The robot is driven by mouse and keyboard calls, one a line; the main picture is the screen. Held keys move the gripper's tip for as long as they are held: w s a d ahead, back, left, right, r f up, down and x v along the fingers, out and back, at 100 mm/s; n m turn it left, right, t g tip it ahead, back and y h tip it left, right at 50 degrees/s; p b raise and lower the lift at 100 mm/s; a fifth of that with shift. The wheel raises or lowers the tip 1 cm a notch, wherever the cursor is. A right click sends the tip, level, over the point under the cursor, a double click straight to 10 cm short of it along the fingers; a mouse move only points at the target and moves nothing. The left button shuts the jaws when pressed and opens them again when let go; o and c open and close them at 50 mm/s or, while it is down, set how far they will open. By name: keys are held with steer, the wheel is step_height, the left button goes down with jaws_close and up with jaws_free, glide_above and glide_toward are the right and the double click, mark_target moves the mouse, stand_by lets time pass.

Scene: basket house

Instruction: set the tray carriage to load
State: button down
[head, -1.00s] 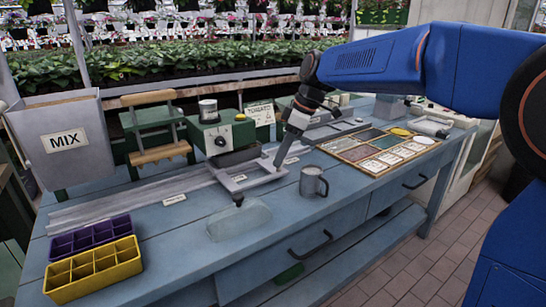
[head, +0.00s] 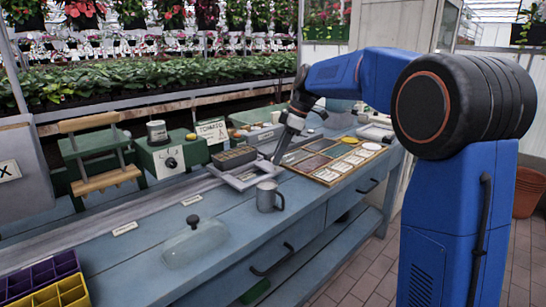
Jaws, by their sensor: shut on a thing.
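The tray carriage (head: 247,181), a light grey metal frame, sits on the long rail (head: 85,236) along the bench. A dark celled tray (head: 235,157) shows at its back left. The carriage stands to the right of the green machine (head: 170,157) with the dial. My gripper (head: 277,159) reaches down at the carriage's right end and is shut on what seems to be its handle; the fingertips are small and the grip is partly hidden. Small label plates (head: 125,228) lie along the rail's front edge, too small to read.
A grey mug (head: 267,197) stands close in front of the carriage. A clear dome with a black knob (head: 196,243) is front left. A wooden compartment tray (head: 335,160) lies right of my gripper. Purple (head: 40,278) and yellow (head: 60,294) boxes sit front left.

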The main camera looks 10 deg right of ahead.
steer(key=shift+w+d, duration=0.15)
steer(key=shift+d, duration=0.05)
steer(key=c, duration=1.4)
jaws_free()
steer(key=shift+d, duration=0.1)
steer(key=shift+c, duration=0.2)
steer(key=v, duration=1.7)
steer(key=shift+r, duration=0.25)
steer(key=s+d+f+m+t+h, duration=0.1)
steer(key=s+f+m, duration=0.3)
steer(key=s, duration=0.6)
steer(key=s+f+m+t+h, duration=0.1)
steer(key=s+f+m, duration=0.3)
steer(key=s, duration=0.7)
steer(key=s+d+f+m+t+h, duration=0.2)
steer(key=s+f+m, duration=0.5)
steer(key=s+f, duration=1.3)
steer(key=shift+s+d+f+m+h, duration=0.35)
steer(key=shift+d+f, duration=0.2)
steer(key=shift+d, duration=0.25)
